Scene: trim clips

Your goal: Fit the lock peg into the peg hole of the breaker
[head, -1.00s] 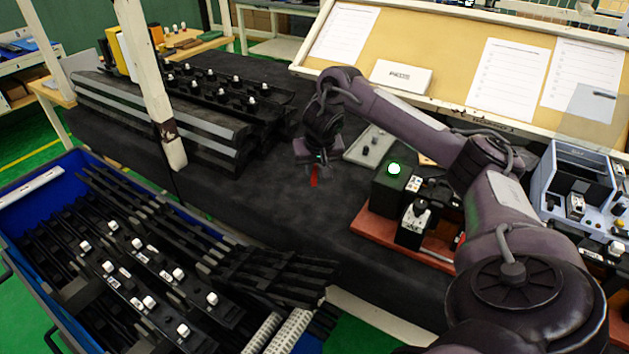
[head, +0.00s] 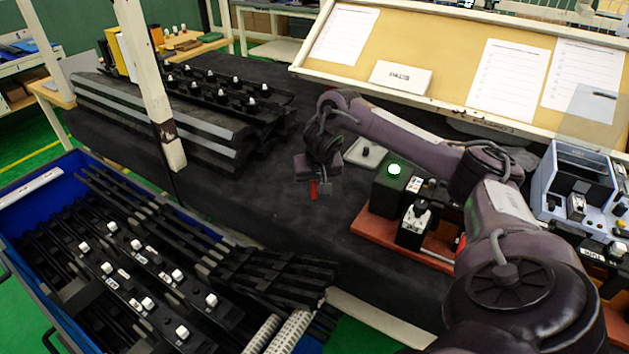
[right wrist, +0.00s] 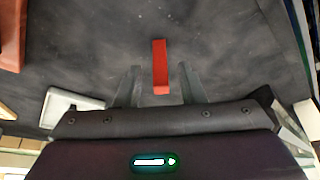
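The lock peg appears to be the small red bar (head: 314,190) below my right gripper (head: 320,188), over the dark table top. In the right wrist view the red bar (right wrist: 160,66) sits between the two fingers of the right gripper (right wrist: 160,84). The fingers are apart, with a visible gap on each side of the bar, and the bar reaches past their tips. The breaker seems to be the black unit with a white top (head: 414,222) on a red-brown base (head: 374,226), right of the gripper. Its peg hole cannot be made out. My left gripper is not in view.
A dark green box (head: 387,190) with a lit lamp stands by the breaker. Black rail parts (head: 215,88) lie at the back left, and a blue bin (head: 22,212) of rails stands front left. The mid-table is clear.

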